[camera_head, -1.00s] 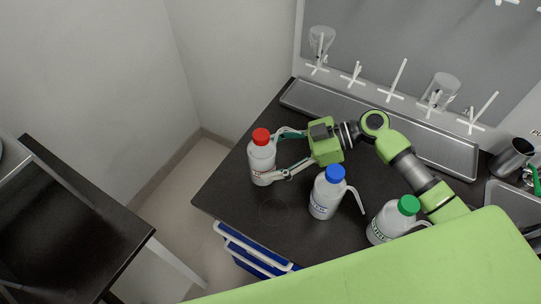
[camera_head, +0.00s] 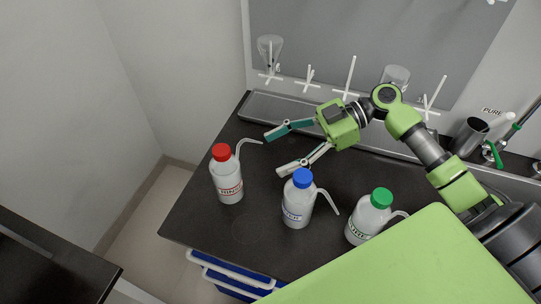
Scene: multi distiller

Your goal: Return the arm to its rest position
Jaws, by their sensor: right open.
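My right gripper (camera_head: 284,149) is open and empty above the black counter, behind the blue-capped bottle and to the right of the red-capped bottle. My right arm (camera_head: 420,140) reaches in from the right. The red-capped wash bottle (camera_head: 228,182) stands upright at the left of the counter, apart from the fingers. The blue-capped bottle (camera_head: 297,207) stands upright in the middle. One fingertip shows just above its cap; I cannot tell how close they are. The green-capped bottle (camera_head: 368,220) stands to its right, partly hidden low down by my green body. My left gripper is not in view.
The black counter (camera_head: 190,222) ends at an edge on the left, with blue drawers (camera_head: 236,282) below. A metal trough (camera_head: 285,109) and a pegged drying rack (camera_head: 350,75) with glassware stand behind. A metal cup (camera_head: 466,138) and a sink tap (camera_head: 496,152) are at right.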

